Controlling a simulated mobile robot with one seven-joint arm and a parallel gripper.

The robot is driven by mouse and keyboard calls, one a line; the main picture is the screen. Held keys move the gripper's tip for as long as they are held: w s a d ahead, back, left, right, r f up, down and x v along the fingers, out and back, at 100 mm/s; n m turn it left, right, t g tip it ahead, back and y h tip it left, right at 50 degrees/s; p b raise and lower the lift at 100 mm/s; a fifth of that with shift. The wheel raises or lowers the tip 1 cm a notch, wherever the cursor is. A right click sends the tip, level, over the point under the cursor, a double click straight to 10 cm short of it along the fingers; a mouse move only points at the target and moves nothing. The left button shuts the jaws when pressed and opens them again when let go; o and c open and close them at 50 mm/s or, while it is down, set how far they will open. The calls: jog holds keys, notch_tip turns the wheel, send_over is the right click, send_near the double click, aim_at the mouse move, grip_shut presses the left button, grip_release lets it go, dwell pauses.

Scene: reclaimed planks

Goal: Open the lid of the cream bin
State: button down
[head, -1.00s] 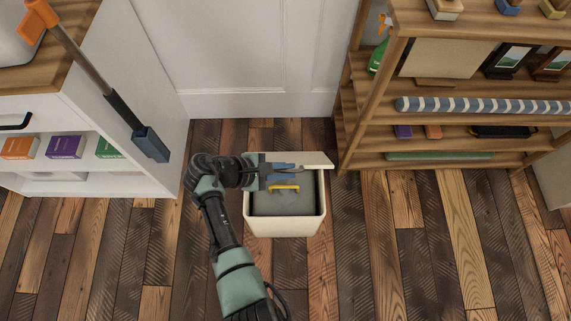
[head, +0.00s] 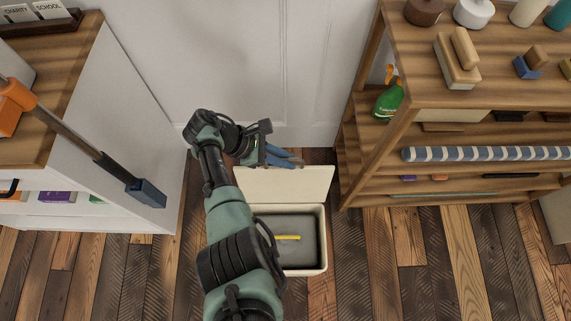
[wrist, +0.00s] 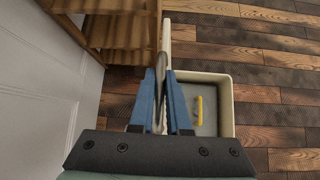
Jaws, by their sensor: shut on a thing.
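The cream bin (head: 322,252) stands on the plank floor in front of the white door, open at the top. Its lid (head: 290,187) is raised at the back, its inner face showing broadly in the head view. My gripper (head: 290,160) is at the lid's far edge, its blue fingers shut on it. In the wrist view the fingers (wrist: 160,100) close on the lid, seen nearly edge-on (wrist: 164,45), and the bin (wrist: 228,105) is to their right. The fingers partly hide the lid's edge.
A grey interior with a yellow bar (head: 288,237) shows inside the bin. A wooden shelf unit (head: 365,125) stands close on the right, a white cabinet (head: 120,130) on the left with a long-handled tool (head: 95,150). The door (head: 270,60) is just behind. Floor in front is clear.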

jog(key=shift+w+f, duration=0.1)
jog(key=shift+w, duration=0.5)
jog(key=c, duration=0.9)
grip_release()
jog(key=p+v, duration=0.2)
jog(key=v, duration=1.1)
jog(key=shift+p, duration=0.3)
